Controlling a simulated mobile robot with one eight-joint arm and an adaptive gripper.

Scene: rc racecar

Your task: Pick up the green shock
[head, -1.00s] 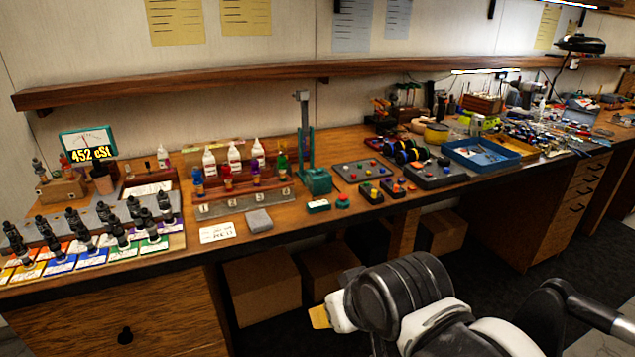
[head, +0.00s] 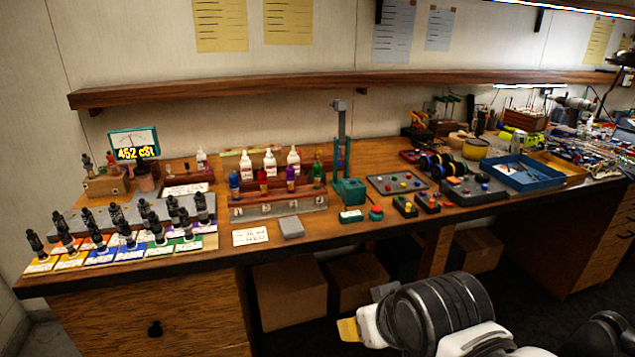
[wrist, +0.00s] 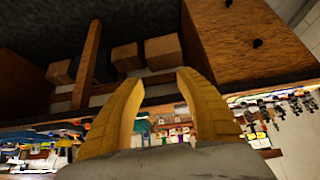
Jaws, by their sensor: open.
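The green shock (head: 317,170) stands upright at the right end of a row of coloured shocks on a low wooden stand (head: 280,208). To its left are the purple shock (head: 291,180), the red shock (head: 263,181) and the blue shock (head: 234,184). My gripper (head: 348,329) is low in front of the bench, well short of the stand. Its two yellow fingers are spread and empty in the wrist view (wrist: 158,88). The wrist view shows the bench upside down, and I cannot pick out the green shock there.
White bottles (head: 270,163) stand behind the shocks. A green press-like tool (head: 348,188) stands close to their right. Dark shocks on coloured cards (head: 120,240) fill the left of the bench. A grey block (head: 291,228) lies before the stand. The wooden shelf (head: 300,83) overhangs the back.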

